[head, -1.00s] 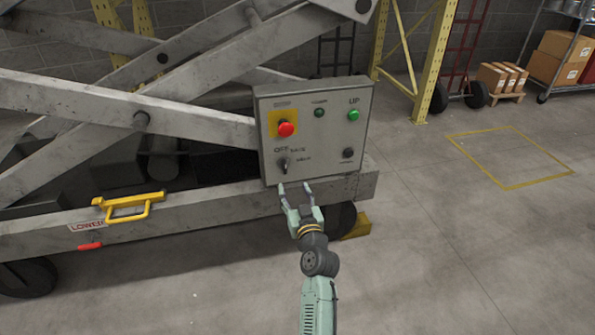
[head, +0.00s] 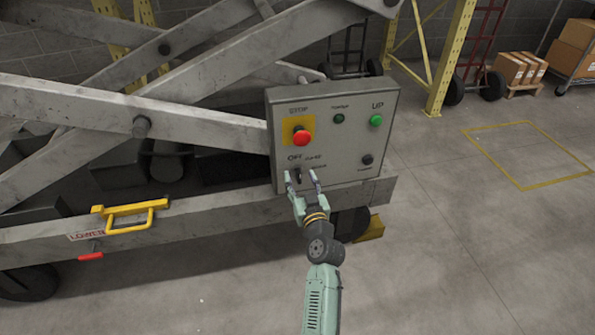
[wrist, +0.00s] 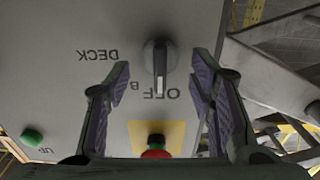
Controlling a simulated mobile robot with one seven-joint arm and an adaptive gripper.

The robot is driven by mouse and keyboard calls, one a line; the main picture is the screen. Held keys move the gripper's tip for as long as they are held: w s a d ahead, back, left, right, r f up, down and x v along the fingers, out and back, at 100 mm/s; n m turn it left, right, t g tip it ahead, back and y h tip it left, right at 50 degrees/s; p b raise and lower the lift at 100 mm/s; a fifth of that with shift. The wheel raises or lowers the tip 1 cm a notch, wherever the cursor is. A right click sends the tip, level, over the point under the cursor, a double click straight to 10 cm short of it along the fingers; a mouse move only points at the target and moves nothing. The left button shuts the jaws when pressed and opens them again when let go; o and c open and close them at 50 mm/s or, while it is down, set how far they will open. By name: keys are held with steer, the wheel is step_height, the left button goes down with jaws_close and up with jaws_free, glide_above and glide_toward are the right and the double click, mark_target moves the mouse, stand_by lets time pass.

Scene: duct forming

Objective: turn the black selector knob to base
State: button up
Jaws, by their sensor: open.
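The black selector knob (head: 298,173) is at the lower left of the grey control box, under the OFF label. In the wrist view the knob (wrist: 159,60) appears upside down, and its white pointer line points at OFF. The base label (wrist: 135,86) is mostly hidden by a finger, with only a B showing beside OFF; DECK (wrist: 98,54) is farther left. My gripper (head: 302,179) is open just in front of the knob. In the wrist view its fingers are on either side of the knob's pointer end, with gaps and no visible contact.
Lift beams and a yellow handle (head: 130,214) are left. Floor is free at right.

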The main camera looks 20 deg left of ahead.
steer(key=shift+w+a, duration=0.15)
steer(key=shift+w, duration=0.15)
steer(key=shift+c, duration=0.4)
steer(key=c, duration=1)
steer(key=shift+m, duration=0.4)
steer(key=m, duration=0.3)
steer(key=shift+w+d+m, duration=0.1)
steer(key=shift+d+m, duration=0.1)
steer(key=shift+m, duration=2.3)
